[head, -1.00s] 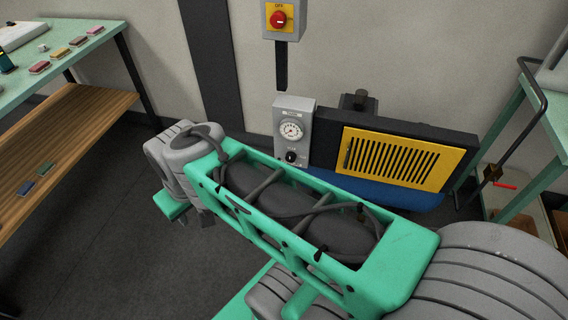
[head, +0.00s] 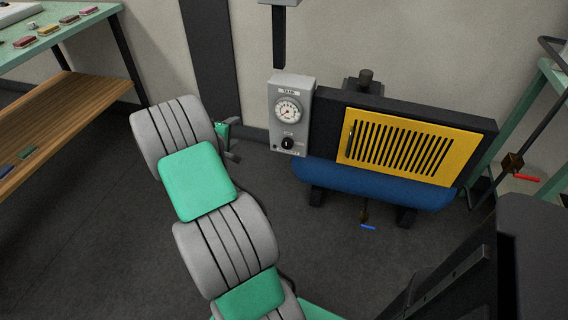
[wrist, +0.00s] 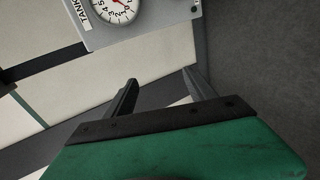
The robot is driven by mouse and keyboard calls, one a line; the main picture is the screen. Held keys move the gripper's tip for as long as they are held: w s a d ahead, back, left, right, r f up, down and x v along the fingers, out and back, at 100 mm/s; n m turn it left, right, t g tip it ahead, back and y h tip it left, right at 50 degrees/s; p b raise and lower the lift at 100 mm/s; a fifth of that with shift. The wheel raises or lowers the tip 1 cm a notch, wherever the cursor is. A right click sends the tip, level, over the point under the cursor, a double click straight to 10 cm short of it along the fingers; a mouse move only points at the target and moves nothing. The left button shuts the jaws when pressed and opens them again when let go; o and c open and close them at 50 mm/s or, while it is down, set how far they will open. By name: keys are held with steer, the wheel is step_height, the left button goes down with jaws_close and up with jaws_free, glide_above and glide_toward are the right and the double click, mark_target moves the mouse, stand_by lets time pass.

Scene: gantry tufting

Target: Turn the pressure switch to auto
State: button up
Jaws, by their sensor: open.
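The pressure switch is a black round knob (head: 288,143) low on the grey tank box (head: 306,98), under a white dial gauge (head: 287,110). The lettering around the knob is too small to read. The box and part of the gauge (wrist: 116,8) also show at the top of the wrist view, turned sideways; the knob is not seen there. My gripper (wrist: 160,92) is open and empty in the wrist view, its two dark fingers apart. In the head view, my gripper (head: 234,140) is partly hidden by my arm, left of the box and apart from it.
The box stands beside a compressor with a yellow slatted panel (head: 395,150) and a blue tank (head: 375,187). A green-topped bench (head: 60,42) is at the left. A pipe with a red-handled valve (head: 513,165) is at the right.

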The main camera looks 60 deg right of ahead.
steer(key=s+d+f+n+g+h+b, duration=0.1)
steer(key=s+d+f, duration=0.2)
steer(key=f, duration=0.2)
steer(key=s+d+f+n+h+b, duration=0.1)
steer(key=s+d+f+n, duration=0.1)
steer(key=d+f, duration=0.15)
steer(key=n+t+h+b, duration=0.1)
steer(key=n+h+b, duration=0.25)
steer(key=n, duration=0.25)
glide_toward(286, 146)
steer(key=d, duration=0.2)
steer(key=shift+y, duration=0.35)
steer(key=d, duration=0.2)
steer(key=w+d, duration=0.1)
steer(key=d, duration=0.4)
steer(key=shift+w+d+r+b, duration=0.15)
steer(key=shift+r+b, duration=0.2)
steer(key=shift+b, duration=0.05)
steer(key=shift+c, duration=0.2)
steer(key=c, duration=1.3)
